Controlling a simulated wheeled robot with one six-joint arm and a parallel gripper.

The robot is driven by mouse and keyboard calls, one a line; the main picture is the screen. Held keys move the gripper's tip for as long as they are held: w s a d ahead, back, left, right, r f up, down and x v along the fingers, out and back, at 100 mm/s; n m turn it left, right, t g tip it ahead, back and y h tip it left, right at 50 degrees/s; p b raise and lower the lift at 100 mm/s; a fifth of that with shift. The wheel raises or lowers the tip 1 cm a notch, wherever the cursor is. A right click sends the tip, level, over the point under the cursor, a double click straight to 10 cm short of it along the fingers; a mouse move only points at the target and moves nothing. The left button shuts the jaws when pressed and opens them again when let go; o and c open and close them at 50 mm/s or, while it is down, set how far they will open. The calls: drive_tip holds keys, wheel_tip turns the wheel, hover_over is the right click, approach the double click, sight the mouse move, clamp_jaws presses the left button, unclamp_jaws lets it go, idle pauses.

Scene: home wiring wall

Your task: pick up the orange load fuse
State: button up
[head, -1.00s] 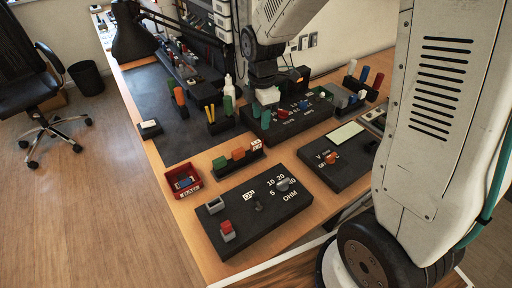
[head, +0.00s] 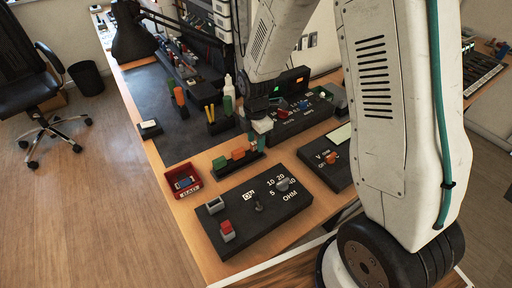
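An orange block (head: 238,153), which looks like the orange load fuse, stands in a small black rack (head: 228,171) between a green block (head: 219,163) and the rack's right end. My gripper (head: 259,134) hangs just above and to the right of it, over the right end of the rack. The orange block appears apart from the gripper.
A black OHM box (head: 235,235) with knobs lies in front. A red tray (head: 178,191) is at the left. A black box with a dial (head: 318,172) is at the right, and a box with coloured knobs (head: 290,125) behind. An orange cylinder (head: 179,96) stands further back.

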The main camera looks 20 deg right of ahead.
clamp_jaws()
drive_tip(key=shift+r, duration=0.1)
